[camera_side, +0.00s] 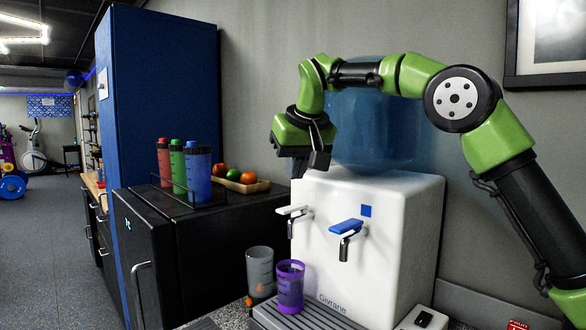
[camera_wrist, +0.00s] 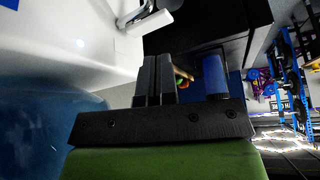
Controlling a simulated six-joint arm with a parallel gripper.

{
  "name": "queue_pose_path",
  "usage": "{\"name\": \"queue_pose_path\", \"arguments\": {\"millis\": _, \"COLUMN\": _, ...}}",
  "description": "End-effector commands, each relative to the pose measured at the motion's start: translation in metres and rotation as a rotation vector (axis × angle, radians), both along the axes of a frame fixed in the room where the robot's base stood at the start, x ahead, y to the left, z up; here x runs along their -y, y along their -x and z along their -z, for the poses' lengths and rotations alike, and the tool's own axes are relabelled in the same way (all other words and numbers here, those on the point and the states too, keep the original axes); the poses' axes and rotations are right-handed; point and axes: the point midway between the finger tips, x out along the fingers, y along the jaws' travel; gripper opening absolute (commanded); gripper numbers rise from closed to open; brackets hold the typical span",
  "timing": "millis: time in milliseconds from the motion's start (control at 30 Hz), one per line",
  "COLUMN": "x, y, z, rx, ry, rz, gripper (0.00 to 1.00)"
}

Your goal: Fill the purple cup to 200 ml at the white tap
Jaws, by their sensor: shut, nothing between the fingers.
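The purple cup (camera_side: 290,284) stands upright at the left end of the dispenser's drip tray (camera_side: 292,318), below the white tap (camera_side: 293,211). Marks show on its side, but I cannot tell whether it holds water. The white tap's lever also shows at the top of the wrist view (camera_wrist: 150,22). My gripper (camera_side: 309,168) is above the white tap, apart from it, in front of the blue bottle. In the wrist view its two fingers (camera_wrist: 155,60) are together and empty. The purple cup is not in the wrist view.
A blue-levered tap (camera_side: 346,228) sits right of the white one on the white dispenser (camera_side: 402,235). A clear grey cup (camera_side: 260,268) stands just left of the purple cup. A black cabinet (camera_side: 230,240) at left holds coloured bottles (camera_side: 178,166) and a fruit tray (camera_side: 248,186).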

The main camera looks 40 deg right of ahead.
Motion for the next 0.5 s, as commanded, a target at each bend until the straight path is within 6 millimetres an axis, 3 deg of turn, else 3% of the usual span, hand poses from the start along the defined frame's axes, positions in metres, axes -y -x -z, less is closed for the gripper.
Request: {"name": "queue_pose_path", "arguments": {"millis": 500, "x": 0.008, "y": -0.023, "z": 0.035, "rx": -0.003, "ry": 0.01, "rz": 0.009, "gripper": 0.0}}
